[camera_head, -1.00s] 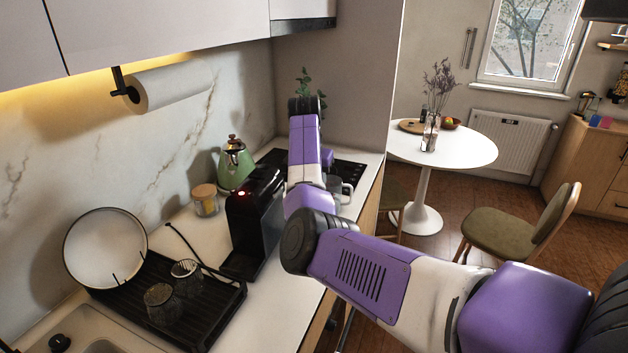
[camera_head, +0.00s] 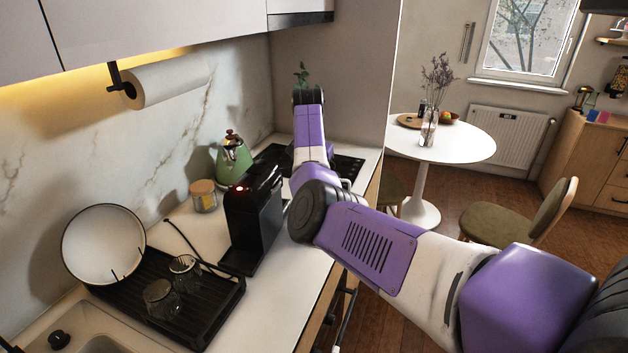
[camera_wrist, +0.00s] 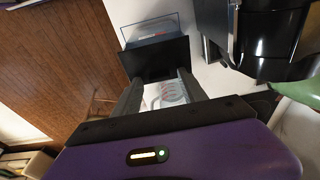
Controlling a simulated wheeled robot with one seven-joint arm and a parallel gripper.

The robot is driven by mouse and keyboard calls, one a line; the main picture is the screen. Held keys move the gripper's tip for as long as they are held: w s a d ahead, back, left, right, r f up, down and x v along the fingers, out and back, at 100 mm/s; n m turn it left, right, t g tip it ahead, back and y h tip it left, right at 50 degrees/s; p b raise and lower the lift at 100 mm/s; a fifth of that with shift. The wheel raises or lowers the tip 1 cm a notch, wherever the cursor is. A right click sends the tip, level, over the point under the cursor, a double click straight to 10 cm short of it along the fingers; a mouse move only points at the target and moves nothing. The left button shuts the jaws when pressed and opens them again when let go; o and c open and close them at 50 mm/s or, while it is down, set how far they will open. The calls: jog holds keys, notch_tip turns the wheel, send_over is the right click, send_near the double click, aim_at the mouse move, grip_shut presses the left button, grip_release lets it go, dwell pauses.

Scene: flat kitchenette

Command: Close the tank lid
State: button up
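The black coffee machine (camera_head: 257,215) stands on the counter with a red light on top. It also shows in the wrist view (camera_wrist: 268,42) at the upper right. A dark flat panel (camera_wrist: 155,58) lies just past my fingertips, with a clear, pale-edged pane (camera_wrist: 150,32) beyond it. I cannot tell whether either is the tank lid. My gripper (camera_wrist: 161,76) has its two fingers apart with a gap between them. A clear glass item with reddish rings (camera_wrist: 168,93) shows through that gap. In the head view my arm hides the gripper.
A green kettle (camera_head: 233,160) and a lidded jar (camera_head: 203,196) stand behind the coffee machine. A black drying rack (camera_head: 215,305) with glasses is at the near left. The dark hob (camera_head: 345,167) lies beyond. Bare counter (camera_head: 285,290) runs along the front edge.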

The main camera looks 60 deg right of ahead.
jog(key=shift+r, duration=0.15)
notch_tip(320, 180, up, 8)
jog(key=a+b, duration=0.1)
jog(key=b, duration=0.1)
jog(key=shift+a+f, duration=0.15)
jog(key=shift+f, duration=0.1)
jog(key=shift+s+f, duration=0.1)
jog(key=shift+s, duration=0.05)
dwell(0.5)
